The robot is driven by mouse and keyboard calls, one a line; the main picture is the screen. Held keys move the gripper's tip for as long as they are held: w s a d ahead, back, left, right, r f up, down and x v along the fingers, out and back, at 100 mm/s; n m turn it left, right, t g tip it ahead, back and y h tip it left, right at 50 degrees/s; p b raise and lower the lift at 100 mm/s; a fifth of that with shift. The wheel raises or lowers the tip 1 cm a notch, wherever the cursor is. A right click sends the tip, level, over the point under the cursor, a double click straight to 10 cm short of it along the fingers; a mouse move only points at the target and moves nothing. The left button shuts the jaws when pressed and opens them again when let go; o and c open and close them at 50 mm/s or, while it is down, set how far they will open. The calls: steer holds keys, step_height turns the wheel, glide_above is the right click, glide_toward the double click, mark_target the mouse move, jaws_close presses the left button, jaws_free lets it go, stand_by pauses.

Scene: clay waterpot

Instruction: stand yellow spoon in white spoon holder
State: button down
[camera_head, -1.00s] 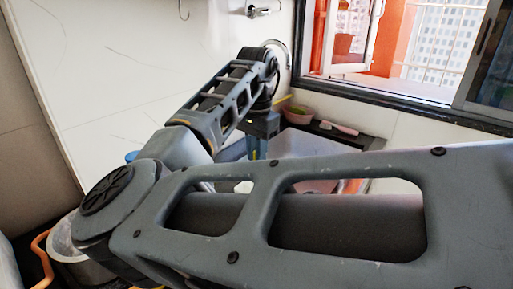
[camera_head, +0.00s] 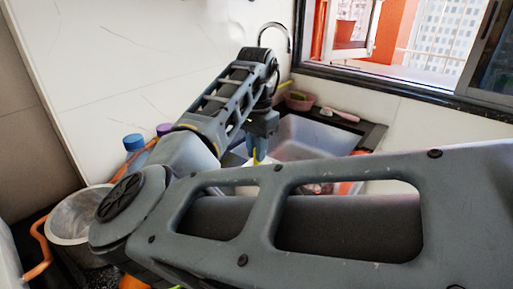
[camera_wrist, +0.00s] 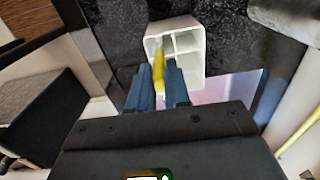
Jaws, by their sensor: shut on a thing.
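My gripper (camera_wrist: 160,84) has blue fingers shut on the yellow spoon (camera_wrist: 158,66). In the wrist view the white spoon holder (camera_wrist: 196,69) is a square box with dividers, on a black speckled counter just past the fingertips. The spoon's far end overlaps the holder's left side. I cannot tell whether it is inside a compartment or above it. In the head view my gripper (camera_head: 260,146) points down beside the sink, and a bit of the yellow spoon (camera_head: 257,156) shows below it. My arm hides much of the counter there.
A grey sink (camera_head: 305,138) lies right of my gripper in the head view. A pink bowl (camera_head: 299,101) stands behind it. A blue-capped bottle (camera_head: 133,143), a purple cap (camera_head: 164,129) and a grey pot (camera_head: 82,216) are at the left. A window is at upper right.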

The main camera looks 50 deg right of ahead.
steer(key=c, duration=1)
jaws_free()
